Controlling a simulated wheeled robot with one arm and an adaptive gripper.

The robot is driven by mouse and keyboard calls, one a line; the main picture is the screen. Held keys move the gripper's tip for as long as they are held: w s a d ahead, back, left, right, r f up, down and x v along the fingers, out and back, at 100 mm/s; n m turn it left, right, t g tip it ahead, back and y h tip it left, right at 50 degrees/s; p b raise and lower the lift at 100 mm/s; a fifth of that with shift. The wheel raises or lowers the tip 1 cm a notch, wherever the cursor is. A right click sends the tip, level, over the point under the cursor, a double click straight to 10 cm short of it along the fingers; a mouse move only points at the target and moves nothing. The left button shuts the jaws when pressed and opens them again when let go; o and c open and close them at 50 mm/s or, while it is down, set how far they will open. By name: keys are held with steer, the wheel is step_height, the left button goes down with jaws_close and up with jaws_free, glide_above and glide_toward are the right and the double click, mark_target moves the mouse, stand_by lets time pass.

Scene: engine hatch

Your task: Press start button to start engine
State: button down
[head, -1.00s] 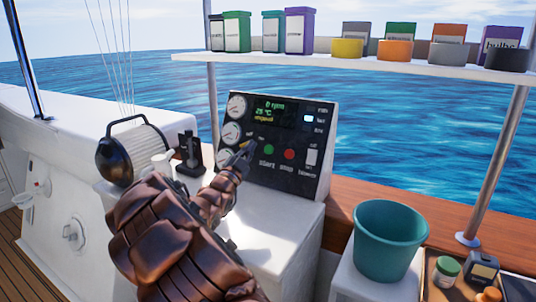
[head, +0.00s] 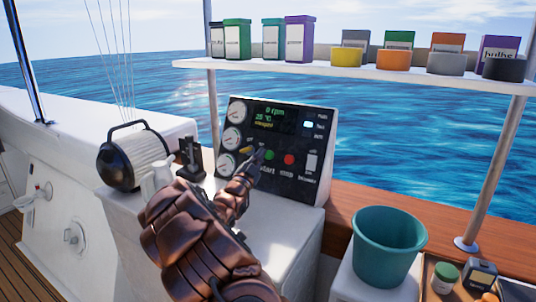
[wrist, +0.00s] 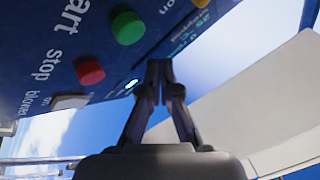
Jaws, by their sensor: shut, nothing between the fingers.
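The black control panel (head: 285,125) stands tilted on a white console. The green start button (head: 269,155) is on its lower part, with the red stop button (head: 289,160) to its right. My gripper (head: 258,157) is in front of the panel, its tips just left of the green button in the head view. In the wrist view the shut, empty fingers (wrist: 158,68) point at the panel, and the green button (wrist: 127,27) and red button (wrist: 89,70) are both left of them. Contact with the panel cannot be told. The panel display reads 0 rpm.
A yellow knob (head: 246,149) and several gauges sit left of the buttons. A white blower switch (head: 312,161) is at the right. A black lever (head: 189,155) and a round lamp-like unit (head: 135,157) stand left of the panel. A teal bucket (head: 388,247) is at the right.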

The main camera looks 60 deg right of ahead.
mark_target(269, 151)
steer(key=shift+d+f, duration=0.3)
steer(key=shift+d, duration=0.2)
steer(key=shift+d+f, duration=0.25)
steer(key=shift+d, duration=0.25)
stand_by(0.8)
steer(key=shift+d+f, duration=0.15)
steer(key=shift+d, duration=0.2)
steer(key=shift+d+f+b, duration=0.3)
steer(key=shift+d+f, duration=0.05)
steer(key=shift+d, duration=0.35)
stand_by(1.3)
steer(key=shift+a, duration=0.1)
steer(key=shift+a+r+b, duration=0.2)
steer(key=shift+a+r, duration=0.05)
steer(key=shift+a, duration=0.25)
steer(key=shift+a+r+b, duration=0.2)
steer(key=shift+a+r, duration=0.05)
steer(key=shift+a, duration=0.25)
steer(key=shift+s+a+r+b, duration=0.15)
steer(key=shift+a+r, duration=0.25)
steer(key=shift+a, duration=0.35)
steer(key=shift+w+a+r+b, duration=0.1)
steer(key=shift+a+r+b, duration=0.2)
steer(key=shift+a, duration=0.5)
steer(key=shift+s+a+r+b, duration=0.1)
steer(key=shift+a+r, duration=0.35)
steer(key=shift+a, duration=0.3)
